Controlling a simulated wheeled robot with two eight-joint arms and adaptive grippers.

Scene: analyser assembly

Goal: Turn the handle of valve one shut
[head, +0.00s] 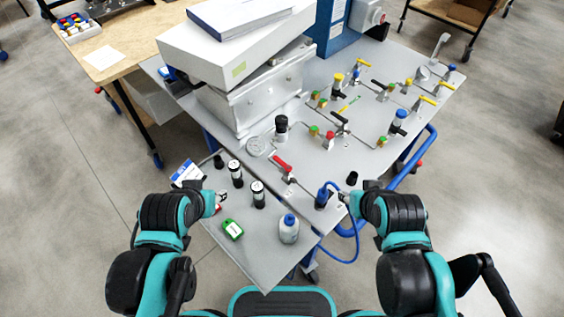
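Several small valves with coloured handles stand on the grey panel table. A red-handled valve (283,166) sits nearest me, beside a round gauge (257,146). Black-handled (340,117) and yellow-handled (429,99) valves stand farther back. Any valve numbers are too small to read, so I cannot tell which is valve one. My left gripper (221,199) is over the table's front left part, apart from the red handle. My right gripper (343,197) is at the front right, close to a blue bottle (323,197). Both grippers' fingers are too small to tell open from shut.
Dark cylinders with white tops (235,174), a white bottle with a blue cap (289,230) and a green device (232,229) stand at the front. A large white box (235,50) fills the back left.

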